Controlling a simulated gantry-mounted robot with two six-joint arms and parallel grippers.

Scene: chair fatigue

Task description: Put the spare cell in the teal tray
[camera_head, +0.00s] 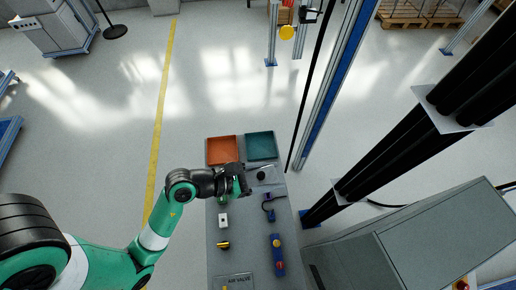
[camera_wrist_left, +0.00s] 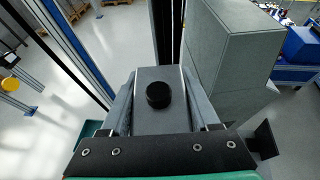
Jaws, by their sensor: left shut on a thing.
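My left gripper (camera_head: 247,180) reaches over the grey bench from the left and is shut on a grey block with a round black knob, which I take to be the spare cell (camera_head: 268,179). In the left wrist view the block (camera_wrist_left: 158,123) sits between the two fingers (camera_wrist_left: 160,118), its black knob facing the camera. The teal tray (camera_head: 261,146) is at the far right of the bench, just beyond the gripper, and looks empty. A corner of it shows at lower left in the wrist view (camera_wrist_left: 88,130). The height of the block above the bench is unclear. My right gripper is out of view.
An orange tray (camera_head: 221,151) stands left of the teal one. Nearer on the bench are a white switch box (camera_head: 223,220), a yellow-black part (camera_head: 223,245), a blue pendant (camera_head: 278,255) and a cabled blue piece (camera_head: 270,214). A grey cabinet (camera_head: 400,245) stands to the right.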

